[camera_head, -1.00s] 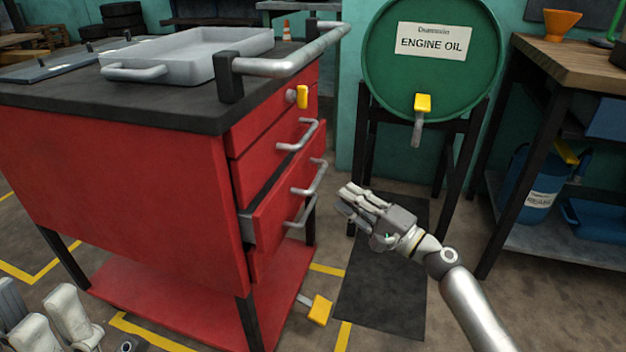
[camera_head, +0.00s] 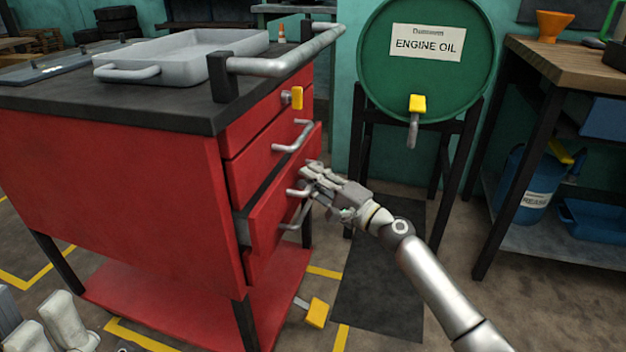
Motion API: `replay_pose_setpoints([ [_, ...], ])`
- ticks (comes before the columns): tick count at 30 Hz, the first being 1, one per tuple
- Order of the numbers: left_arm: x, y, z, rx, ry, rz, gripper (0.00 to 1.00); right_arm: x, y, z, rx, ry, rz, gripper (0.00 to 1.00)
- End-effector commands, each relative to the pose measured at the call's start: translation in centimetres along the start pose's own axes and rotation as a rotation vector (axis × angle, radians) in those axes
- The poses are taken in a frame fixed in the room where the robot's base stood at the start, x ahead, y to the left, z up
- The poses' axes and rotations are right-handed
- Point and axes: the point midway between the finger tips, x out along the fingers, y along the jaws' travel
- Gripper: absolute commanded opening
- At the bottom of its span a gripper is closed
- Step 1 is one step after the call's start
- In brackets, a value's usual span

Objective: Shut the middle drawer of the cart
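The cart (camera_head: 110,190) is red with a dark top and stands at the left. Its middle drawer (camera_head: 272,218) is pulled out a little, with a dark gap along its top and a grey side showing at its left. The drawers above it look flush. My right gripper (camera_head: 306,178) is at the front of the middle drawer, over its bar handle, hiding part of it. I cannot tell whether it touches, or how far its fingers are apart. Part of my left gripper (camera_head: 62,322) shows in the bottom left corner, away from the drawers and cut off by the frame.
A grey tray (camera_head: 180,57) and a rail handle (camera_head: 290,58) are on the cart top. A green engine oil drum (camera_head: 428,75) stands behind my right arm, with a workbench (camera_head: 575,65) at the right. A yellow-ended pedal (camera_head: 317,312) sticks out low by the cart.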

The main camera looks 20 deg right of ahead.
Motion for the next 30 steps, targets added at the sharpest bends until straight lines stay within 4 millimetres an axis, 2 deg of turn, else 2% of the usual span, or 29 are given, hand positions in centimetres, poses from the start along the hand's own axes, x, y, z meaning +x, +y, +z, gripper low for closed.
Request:
replay_pose_setpoints([
  [1,0.0,0.0,0.0,0.000,0.000,0.000,0.40,0.0,0.0,0.0,0.000,0.000,0.000,0.16],
  [5,0.0,0.0,0.0,0.000,-0.001,0.000,0.40,0.0,0.0,0.0,0.000,0.000,0.000,0.00],
  [14,0.0,0.0,0.0,0.000,-0.001,0.000,0.40,0.0,0.1,0.0,0.000,0.000,0.000,0.00],
  [22,-0.3,0.0,0.1,0.000,-0.001,0.000,0.40,2.5,0.6,1.1,0.001,0.000,0.000,0.00],
  [30,-0.2,0.0,0.1,0.001,-0.001,0.000,0.40,2.6,0.6,1.1,0.001,0.000,0.001,0.00],
])
